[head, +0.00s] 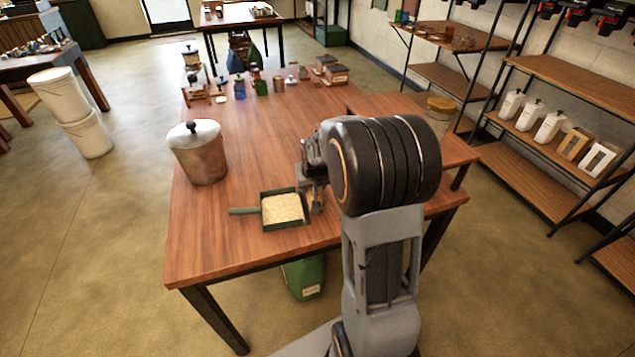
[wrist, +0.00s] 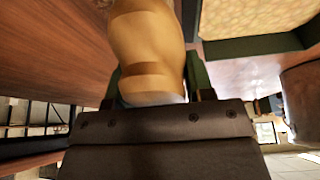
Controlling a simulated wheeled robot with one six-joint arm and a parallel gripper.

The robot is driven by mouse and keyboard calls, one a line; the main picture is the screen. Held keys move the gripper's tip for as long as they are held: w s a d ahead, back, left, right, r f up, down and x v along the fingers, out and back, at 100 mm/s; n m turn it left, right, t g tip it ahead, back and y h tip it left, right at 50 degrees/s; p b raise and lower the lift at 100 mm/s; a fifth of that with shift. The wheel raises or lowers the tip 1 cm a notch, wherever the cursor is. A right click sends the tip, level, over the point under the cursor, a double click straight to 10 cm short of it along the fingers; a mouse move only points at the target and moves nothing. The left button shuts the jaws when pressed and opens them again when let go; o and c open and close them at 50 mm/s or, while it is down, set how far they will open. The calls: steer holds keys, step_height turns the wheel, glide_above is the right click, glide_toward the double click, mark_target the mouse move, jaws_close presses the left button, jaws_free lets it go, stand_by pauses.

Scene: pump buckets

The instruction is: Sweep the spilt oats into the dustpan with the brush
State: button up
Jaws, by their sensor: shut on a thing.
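The dark green dustpan (head: 264,214) lies on the table near its front edge, its handle pointing left. A layer of pale oats (head: 283,208) fills it. In the wrist view the dustpan's rim (wrist: 245,47) and the oats (wrist: 250,14) show at the upper right. My gripper (head: 314,184) is just right of the dustpan, low over the table. It is shut on the tan brush (wrist: 147,45), which stands between the fingers in the wrist view. The brush's lower end is mostly hidden in the head view. I see no loose oats on the bare table.
A metal lidded pot (head: 198,152) stands on the table (head: 215,250) behind and left of the dustpan. Several jars and small items crowd the far end. A lidded jar (head: 440,112) stands at the right. The table's middle is clear.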

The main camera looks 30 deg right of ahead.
steer(key=shift+a+r, duration=0.25)
step_height(320, 180, up, 2)
steer(key=shift+d+r+p, duration=0.15)
steer(key=shift+p, duration=0.65)
steer(key=shift+r+p, duration=1.85)
steer(key=shift+r, duration=0.8)
